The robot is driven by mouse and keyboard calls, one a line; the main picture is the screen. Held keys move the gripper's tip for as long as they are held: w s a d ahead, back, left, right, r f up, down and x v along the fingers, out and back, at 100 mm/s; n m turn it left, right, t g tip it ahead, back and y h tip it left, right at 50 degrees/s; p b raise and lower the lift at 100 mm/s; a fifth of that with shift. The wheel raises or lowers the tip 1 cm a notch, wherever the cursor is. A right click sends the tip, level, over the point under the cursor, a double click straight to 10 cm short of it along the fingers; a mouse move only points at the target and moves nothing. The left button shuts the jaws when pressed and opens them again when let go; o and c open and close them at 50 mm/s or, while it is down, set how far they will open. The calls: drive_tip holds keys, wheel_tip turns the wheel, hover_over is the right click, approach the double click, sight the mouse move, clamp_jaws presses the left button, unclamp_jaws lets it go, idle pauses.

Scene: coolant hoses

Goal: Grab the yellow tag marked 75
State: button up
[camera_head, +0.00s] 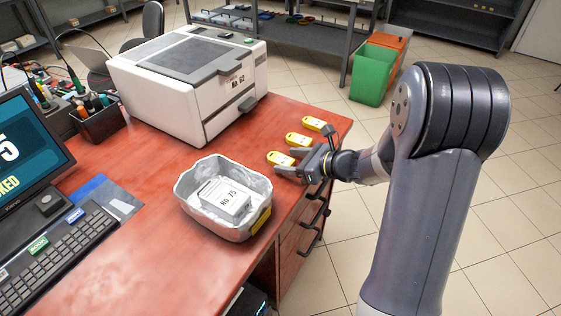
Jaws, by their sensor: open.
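Three yellow tags lie in a row near the right edge of the red desk: a far one (314,124), a middle one (299,139) and a near one (280,158). Their markings are too small to read, so I cannot tell which is marked 75. My gripper (287,162) is open, low over the desk edge, its fingers pointing left. The near tag's end lies close to the gap between the fingers. I cannot tell whether they touch it. The middle tag is just beyond the far finger.
A grey bin (187,187) holds a white packet (224,199) reading "No 75", left of my gripper. A white machine (190,80) labelled "No 62" stands behind. A keyboard (58,245) and monitor (25,150) are at left. Drawers with handles (313,215) are below the desk edge.

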drive_tip(key=shift+x, duration=0.75)
drive_tip(key=shift+c, duration=0.4)
drive_tip(key=c, duration=1)
